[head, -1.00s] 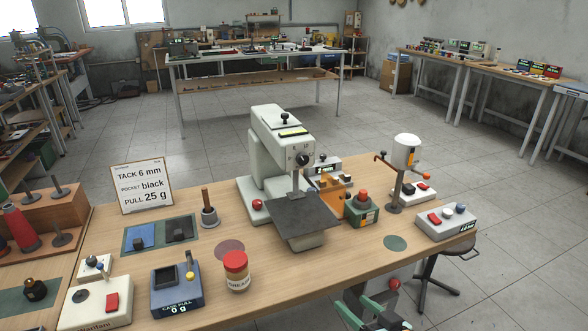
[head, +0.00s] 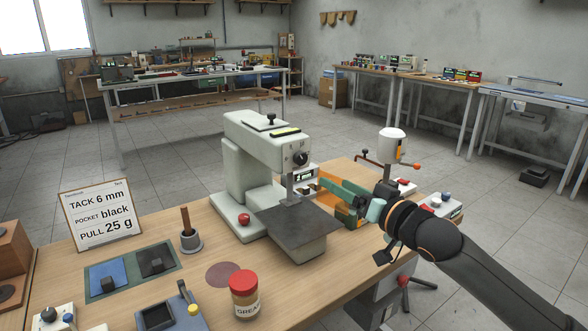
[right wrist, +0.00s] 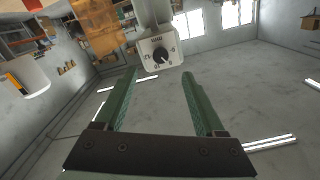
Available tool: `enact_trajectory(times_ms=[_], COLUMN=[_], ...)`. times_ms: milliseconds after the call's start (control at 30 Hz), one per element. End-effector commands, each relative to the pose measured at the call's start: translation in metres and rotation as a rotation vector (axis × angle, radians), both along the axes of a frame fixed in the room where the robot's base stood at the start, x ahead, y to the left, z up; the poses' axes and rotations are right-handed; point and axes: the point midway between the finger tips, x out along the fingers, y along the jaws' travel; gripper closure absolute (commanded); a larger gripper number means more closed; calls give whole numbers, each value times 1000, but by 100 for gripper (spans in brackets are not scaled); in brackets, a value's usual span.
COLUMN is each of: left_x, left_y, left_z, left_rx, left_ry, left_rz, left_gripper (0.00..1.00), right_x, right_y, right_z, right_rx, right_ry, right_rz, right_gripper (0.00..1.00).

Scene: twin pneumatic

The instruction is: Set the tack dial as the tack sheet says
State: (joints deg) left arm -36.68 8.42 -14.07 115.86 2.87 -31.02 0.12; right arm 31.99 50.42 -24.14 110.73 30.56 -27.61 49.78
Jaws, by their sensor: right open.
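The tack sheet (head: 101,215) is a framed card at the left of the bench. It reads TACK 6 mm, POCKET black, PULL 25 g. The tack dial (head: 301,158) is a black knob on the front end of the pale machine head (head: 265,134). In the right wrist view the dial (right wrist: 160,55) shows close up on its white face with marks around it; I cannot read its setting surely. My right gripper (head: 326,194) is open and empty, below and right of the dial. Its green fingers (right wrist: 160,74) stand apart, with the dial seen beyond the gap between them. My left gripper is out of view.
A dark plate (head: 298,218) juts out below the machine head. A grease jar (head: 244,295) and a wooden-handled tool (head: 187,228) stand on the bench's near left.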

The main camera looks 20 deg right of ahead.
Motion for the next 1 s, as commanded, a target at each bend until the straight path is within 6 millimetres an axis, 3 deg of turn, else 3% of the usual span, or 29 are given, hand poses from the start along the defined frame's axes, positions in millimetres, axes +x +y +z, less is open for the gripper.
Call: enact_trajectory(times_ms=[333, 800, 1000], left_x=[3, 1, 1], left_y=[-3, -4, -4], left_z=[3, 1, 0], left_rx=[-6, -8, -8], left_ry=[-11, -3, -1], left_rz=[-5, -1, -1], left_gripper=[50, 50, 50], right_x=[15, 88, 109], right_y=[0, 28, 35], right_z=[12, 12, 11], right_rx=[16, 14, 14], right_ry=[-11, -12, -11], right_rz=[-4, -3, -3], right_gripper=[29, 29, 29])
